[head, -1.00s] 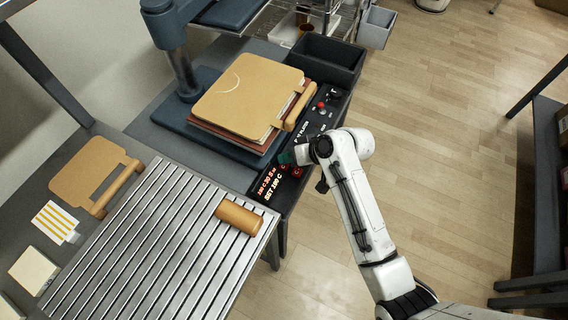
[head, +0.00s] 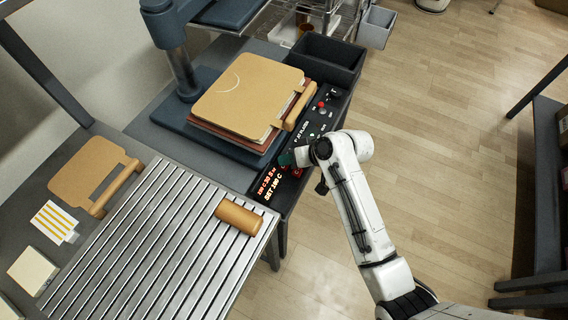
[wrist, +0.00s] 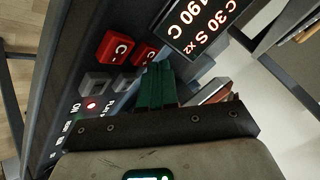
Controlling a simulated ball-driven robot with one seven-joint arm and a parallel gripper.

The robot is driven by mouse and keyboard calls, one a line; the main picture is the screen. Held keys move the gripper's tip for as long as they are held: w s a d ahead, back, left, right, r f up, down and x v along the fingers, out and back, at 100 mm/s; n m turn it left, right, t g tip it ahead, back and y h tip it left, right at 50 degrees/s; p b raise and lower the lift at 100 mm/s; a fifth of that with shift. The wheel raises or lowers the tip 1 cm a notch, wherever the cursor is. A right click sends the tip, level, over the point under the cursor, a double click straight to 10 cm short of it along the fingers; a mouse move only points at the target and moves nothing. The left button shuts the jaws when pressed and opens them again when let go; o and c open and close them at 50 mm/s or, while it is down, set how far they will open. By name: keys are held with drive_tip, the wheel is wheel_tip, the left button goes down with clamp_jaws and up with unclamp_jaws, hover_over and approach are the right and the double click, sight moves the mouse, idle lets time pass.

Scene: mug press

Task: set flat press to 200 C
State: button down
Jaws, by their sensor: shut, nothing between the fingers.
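The flat press has a dark blue base (head: 178,123) and a black control panel along its front. Its lit display (head: 266,190) also shows in the wrist view (wrist: 208,28), where I read "C 30 S x2" and "190 C". Beside the display in the wrist view are a red button marked "C-" (wrist: 117,47) and a second red button (wrist: 145,53), partly hidden. My gripper (head: 287,158) is over the panel. In the wrist view its green fingers (wrist: 157,82) are shut and empty, close to the second red button. I cannot tell whether they touch it.
A stack of boards with a tan handled one on top (head: 245,95) lies on the press base. A dark bin (head: 325,60) stands behind. In front is a slatted metal rack (head: 165,235) with a wooden cylinder (head: 239,217).

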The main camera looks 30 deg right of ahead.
drive_tip(key=shift+f, duration=0.4)
idle(0.5)
drive_tip(key=shift+r, duration=0.1)
drive_tip(key=shift+r+p, duration=0.8)
wheel_tip(320, 180, up, 5)
drive_tip(key=p, duration=0.5)
idle(1.6)
drive_tip(key=s+d+r+g+h, duration=0.1)
drive_tip(key=s+d+g+h, duration=0.2)
drive_tip(key=s, duration=1.1)
drive_tip(key=s+d+r+g+h, duration=0.1)
drive_tip(key=s+d+g+h, duration=0.1)
drive_tip(key=s, duration=1.3)
drive_tip(key=shift+d+g+h, duration=0.4)
drive_tip(key=shift+d+h, duration=0.3)
drive_tip(key=shift+d, duration=0.3)
